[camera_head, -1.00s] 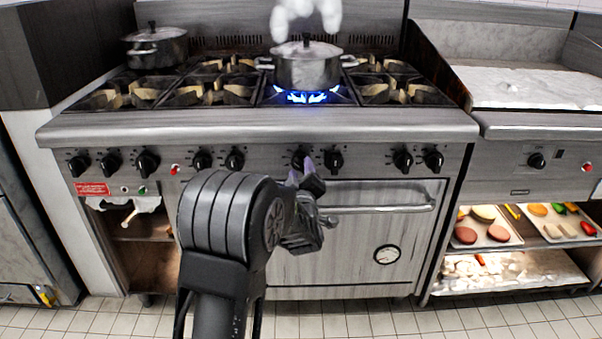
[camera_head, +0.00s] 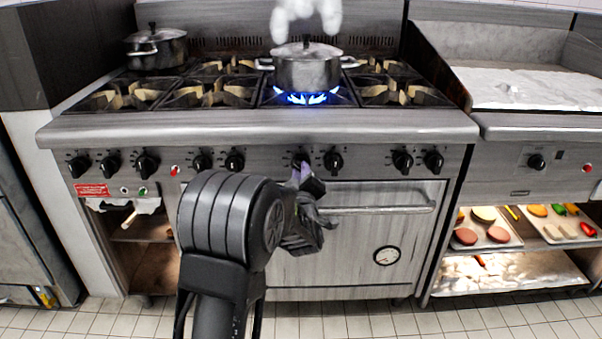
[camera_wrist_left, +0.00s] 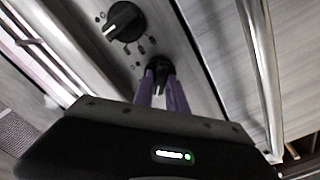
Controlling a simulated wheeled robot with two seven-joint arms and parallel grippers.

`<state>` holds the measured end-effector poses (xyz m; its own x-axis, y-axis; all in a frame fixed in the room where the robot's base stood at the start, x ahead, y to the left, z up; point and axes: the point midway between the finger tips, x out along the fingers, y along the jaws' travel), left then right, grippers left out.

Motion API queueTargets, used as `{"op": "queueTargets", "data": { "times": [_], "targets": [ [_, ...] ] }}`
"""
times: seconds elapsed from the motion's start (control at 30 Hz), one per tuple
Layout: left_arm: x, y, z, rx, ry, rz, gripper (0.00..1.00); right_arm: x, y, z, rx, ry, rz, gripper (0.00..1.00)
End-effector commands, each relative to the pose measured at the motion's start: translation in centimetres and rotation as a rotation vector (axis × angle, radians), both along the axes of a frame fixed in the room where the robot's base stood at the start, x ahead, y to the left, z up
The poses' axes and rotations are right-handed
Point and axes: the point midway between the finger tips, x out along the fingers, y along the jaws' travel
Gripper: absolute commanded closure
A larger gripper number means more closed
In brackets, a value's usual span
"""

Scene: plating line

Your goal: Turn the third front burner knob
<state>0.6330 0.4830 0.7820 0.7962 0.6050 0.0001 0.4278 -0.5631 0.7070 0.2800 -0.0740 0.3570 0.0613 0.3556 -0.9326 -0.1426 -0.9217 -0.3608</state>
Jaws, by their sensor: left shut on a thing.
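A black burner knob (camera_head: 299,158) sits on the stove's front panel, below the steaming pot (camera_head: 307,70). My left gripper (camera_head: 302,172) reaches up to this knob, with its purple fingers on it. In the left wrist view the fingers (camera_wrist_left: 160,85) stand on either side of the knob (camera_wrist_left: 158,66) and are shut on it. They hide part of the knob. A blue flame (camera_head: 305,98) burns under the pot. My right gripper is in neither view.
Another knob (camera_head: 333,160) is close on the right, and a further knob (camera_head: 234,161) is on the left. The oven door handle (camera_head: 380,208) juts out just below. A second pot (camera_head: 156,48) stands at the back left. A griddle (camera_head: 530,88) is at the right.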

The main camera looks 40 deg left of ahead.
Motion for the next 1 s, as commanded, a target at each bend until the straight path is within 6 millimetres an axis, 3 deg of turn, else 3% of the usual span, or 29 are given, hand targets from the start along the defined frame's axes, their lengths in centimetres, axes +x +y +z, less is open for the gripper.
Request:
{"op": "queueTargets", "data": {
  "times": [0.47,1.0],
  "targets": [
    [0.0,0.0,0.0,0.074,0.059,0.001,1.00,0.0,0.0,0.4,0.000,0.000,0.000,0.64],
    [0.0,0.0,0.1,0.405,0.311,0.000,1.00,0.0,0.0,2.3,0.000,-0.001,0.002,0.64]
  ]
}}
